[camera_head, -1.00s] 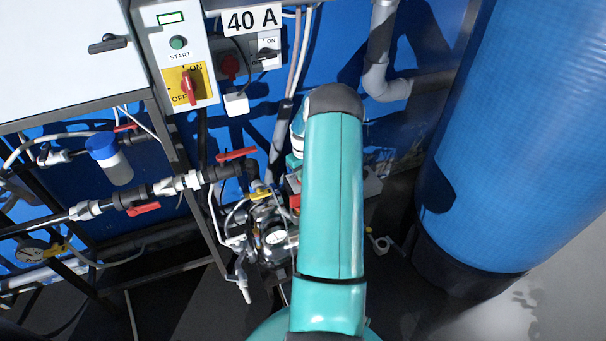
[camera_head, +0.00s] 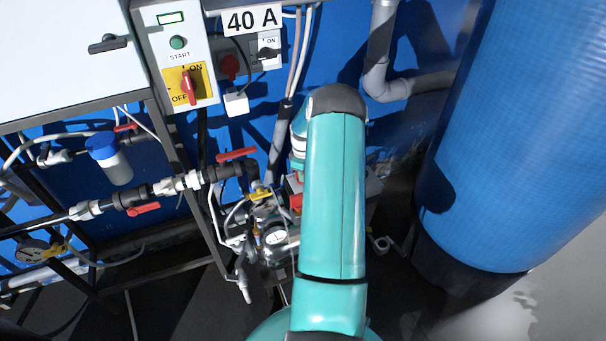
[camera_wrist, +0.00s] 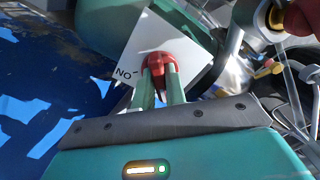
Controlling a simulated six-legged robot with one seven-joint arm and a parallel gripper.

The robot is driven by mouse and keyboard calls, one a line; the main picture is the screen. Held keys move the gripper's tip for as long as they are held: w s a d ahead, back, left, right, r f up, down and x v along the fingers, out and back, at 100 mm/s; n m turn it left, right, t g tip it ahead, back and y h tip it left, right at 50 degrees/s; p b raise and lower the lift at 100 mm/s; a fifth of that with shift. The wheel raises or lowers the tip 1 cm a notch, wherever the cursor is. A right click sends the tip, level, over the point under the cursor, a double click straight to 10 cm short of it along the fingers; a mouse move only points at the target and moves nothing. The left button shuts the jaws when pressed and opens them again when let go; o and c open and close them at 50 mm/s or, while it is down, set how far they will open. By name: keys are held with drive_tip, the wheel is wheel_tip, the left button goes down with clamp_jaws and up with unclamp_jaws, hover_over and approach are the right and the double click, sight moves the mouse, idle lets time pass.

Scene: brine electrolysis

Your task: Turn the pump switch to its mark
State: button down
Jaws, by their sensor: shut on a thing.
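The pump switch (camera_wrist: 158,66) shows in the wrist view as a red knob on a tilted white plate (camera_wrist: 185,38). Lettering reading ON, upside down, and a short dark mark stand on the plate, just left of the knob. My gripper (camera_wrist: 159,75) is shut on the red knob, with one pale green finger on each side. The fingers hide the near part of the knob, so its exact pointing direction is hard to tell. In the head view my arm hides the gripper and most of the pump area.
A control box (camera_head: 180,45) with a green START button and a red OFF/ON switch (camera_head: 186,84) stands upper left. Pipes with red-handled valves (camera_head: 237,154) run left of my arm. A large blue tank (camera_head: 520,130) stands on the right.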

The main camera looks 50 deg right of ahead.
drive_tip(key=shift+r, duration=0.1)
drive_tip(key=c, duration=1.4)
unclamp_jaws()
drive_tip(key=shift+c, duration=0.2)
wheel_tip(320, 180, up, 14)
drive_tip(key=w+a+r+m+t+h, duration=0.1)
drive_tip(key=a+r, duration=0.9)
drive_tip(key=a, duration=0.3)
drive_tip(key=w+a+r+t+h, duration=0.1)
drive_tip(key=w+a+r, duration=0.1)
drive_tip(key=a+r, duration=1)
drive_tip(key=s+a+r+m+t+y, duration=0.1)
drive_tip(key=s+a, duration=0.7)
drive_tip(key=a, duration=0.3)
drive_tip(key=s+a+r+m+t+y, duration=0.1)
drive_tip(key=s+a+t, duration=0.1)
drive_tip(key=s+a, duration=0.7)
drive_tip(key=a, duration=0.3)
drive_tip(key=shift+a+r+t, duration=0.2)
drive_tip(key=shift+a+t, duration=0.05)
drive_tip(key=shift+t, duration=0.05)
